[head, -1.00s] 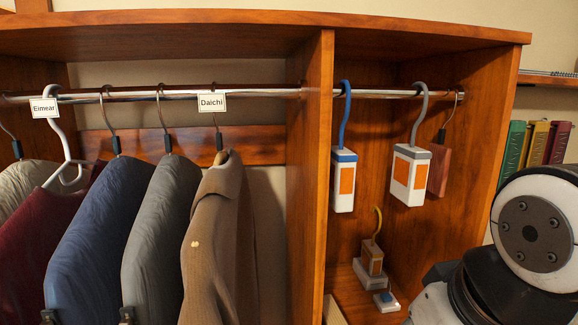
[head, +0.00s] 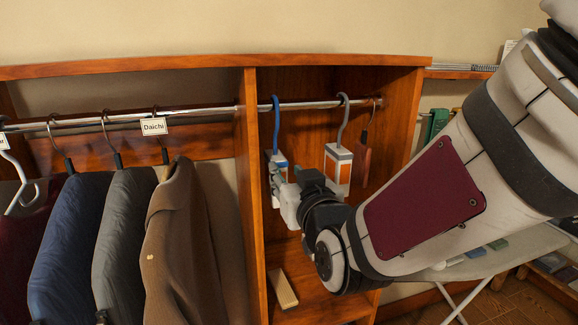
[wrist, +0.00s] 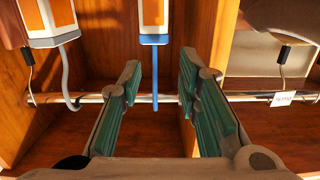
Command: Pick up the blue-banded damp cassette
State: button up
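The blue-banded damp cassette (head: 277,160) hangs by its blue hook from the rail in the right-hand bay, near the divider. In the head view my gripper (head: 279,182) is in front of it and hides most of its body. In the wrist view, which is upside down, the cassette (wrist: 154,18) is at top centre with its blue band and orange panel. My gripper (wrist: 158,75) is open there, with one green-padded finger on each side of the blue hook's line. I cannot tell whether a finger touches the cassette.
A grey-banded cassette (head: 338,168) hangs close on the right, with a reddish wooden block (head: 364,165) beyond it. The wooden divider (head: 249,190) stands close on the left. Jackets (head: 180,240) hang left of it. A pale block (head: 282,288) lies on the bay floor.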

jog(key=r, duration=0.1)
jog(key=b, duration=0.2)
send_near(276, 145)
jog(key=shift+t, duration=0.4)
jog(key=x, duration=0.3)
jog(key=f+x, duration=0.1)
jog(key=x, duration=0.1)
jog(key=shift+a, duration=0.35)
jog(key=shift+d+p+x, duration=0.1)
jog(key=shift+p+x, duration=0.1)
jog(key=shift+x, duration=1.15)
jog(key=shift+d+p+x, duration=0.15)
jog(key=shift+p+x, duration=0.05)
jog(key=shift+x, duration=1.1)
jog(key=shift+w+r, duration=0.1)
grip_shut()
